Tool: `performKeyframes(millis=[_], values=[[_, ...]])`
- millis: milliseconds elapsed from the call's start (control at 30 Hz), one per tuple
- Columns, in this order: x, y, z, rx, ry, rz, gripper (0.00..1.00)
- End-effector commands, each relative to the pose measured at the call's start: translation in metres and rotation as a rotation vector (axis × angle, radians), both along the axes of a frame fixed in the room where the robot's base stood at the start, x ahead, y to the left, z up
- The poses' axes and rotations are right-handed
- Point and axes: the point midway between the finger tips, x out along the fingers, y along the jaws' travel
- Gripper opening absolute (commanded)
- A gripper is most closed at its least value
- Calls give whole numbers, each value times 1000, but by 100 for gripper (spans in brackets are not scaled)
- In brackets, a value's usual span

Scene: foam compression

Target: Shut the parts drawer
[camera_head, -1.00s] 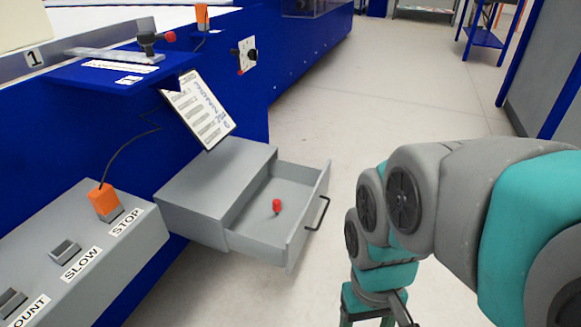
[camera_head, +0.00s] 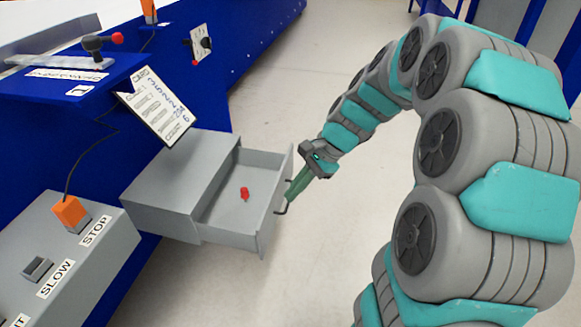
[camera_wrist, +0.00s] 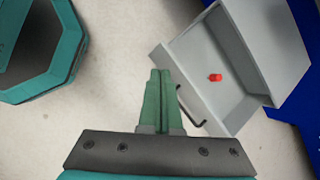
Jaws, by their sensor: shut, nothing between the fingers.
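The grey parts drawer (camera_head: 232,220) stands open from its grey housing (camera_head: 165,190), on the side of the blue machine. A small red part (camera_head: 244,193) lies on the drawer's floor; it also shows in the wrist view (camera_wrist: 215,77). The black handle (camera_head: 283,209) is on the drawer's outer front face. My gripper (camera_head: 292,194) is shut and empty, with its green fingers at the front face beside the handle. In the wrist view the gripper (camera_wrist: 158,78) is just left of the handle (camera_wrist: 190,113); I cannot tell whether it touches.
A grey control box (camera_head: 70,255) with STOP and SLOW labels stands at the lower left. A clipboard card (camera_head: 157,115) hangs above the drawer housing. The blue machine (camera_head: 240,60) runs along the left. The floor (camera_head: 300,110) beyond the drawer is clear.

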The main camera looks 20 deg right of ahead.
Motion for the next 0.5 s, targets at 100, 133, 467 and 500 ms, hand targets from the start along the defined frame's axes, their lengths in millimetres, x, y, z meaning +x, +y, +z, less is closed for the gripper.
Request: performKeyframes(millis=[100,133,467,500], values=[[39,-29,-5,79,50,-199,0],[48,-38,-7,97,62,-250,0],[115,-126,-35,267,176,-691,0],[118,-131,-36,278,182,-716,0]])
